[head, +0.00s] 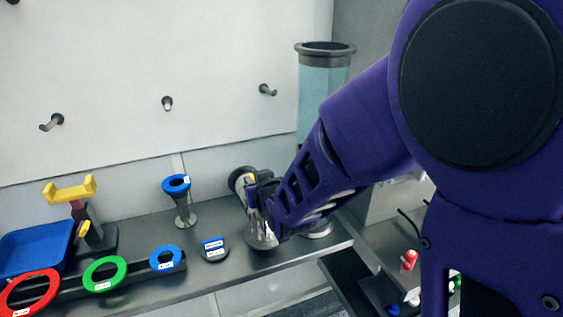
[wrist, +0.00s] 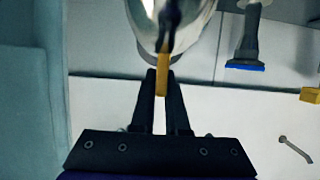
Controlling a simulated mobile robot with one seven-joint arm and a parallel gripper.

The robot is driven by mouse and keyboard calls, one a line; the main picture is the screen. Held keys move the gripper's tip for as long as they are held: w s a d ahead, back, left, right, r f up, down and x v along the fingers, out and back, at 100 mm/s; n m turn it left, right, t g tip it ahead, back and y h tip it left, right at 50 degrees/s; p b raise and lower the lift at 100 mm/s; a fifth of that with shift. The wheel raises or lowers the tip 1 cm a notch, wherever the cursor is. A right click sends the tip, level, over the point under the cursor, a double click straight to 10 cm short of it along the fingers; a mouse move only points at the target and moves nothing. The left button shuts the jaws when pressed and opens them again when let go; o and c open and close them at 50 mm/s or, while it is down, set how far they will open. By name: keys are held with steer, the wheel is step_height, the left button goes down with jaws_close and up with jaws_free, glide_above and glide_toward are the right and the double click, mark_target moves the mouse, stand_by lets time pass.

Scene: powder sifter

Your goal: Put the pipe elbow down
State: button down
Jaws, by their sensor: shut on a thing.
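The pipe elbow (head: 262,239) is shiny metal with a dark round flange (head: 239,179) at its upper left. It is at the right part of the grey shelf, partly hidden by my gripper (head: 262,198). In the wrist view the elbow (wrist: 143,22) fills the top middle, and my gripper (wrist: 162,82) is shut on its narrow yellow part (wrist: 162,75). I cannot tell whether the elbow's lower end touches the shelf.
The grey shelf (head: 215,280) holds a blue-topped metal funnel (head: 178,190), a small blue-topped piece (head: 213,248), red (head: 28,293), green (head: 104,274) and blue (head: 166,258) rings, and a yellow-topped stand (head: 69,190). A clear cylinder (head: 318,95) stands behind my arm. Pegs (head: 167,103) stick out of the wall.

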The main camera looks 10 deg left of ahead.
steer(key=shift+w+f, duration=0.1)
steer(key=shift+f, duration=1.5)
steer(key=c, duration=1.4)
jaws_free()
steer(key=shift+f+b, duration=0.15)
steer(key=shift+b, duration=0.2)
steer(key=o, duration=0.5)
steer(key=shift+r, duration=0.25)
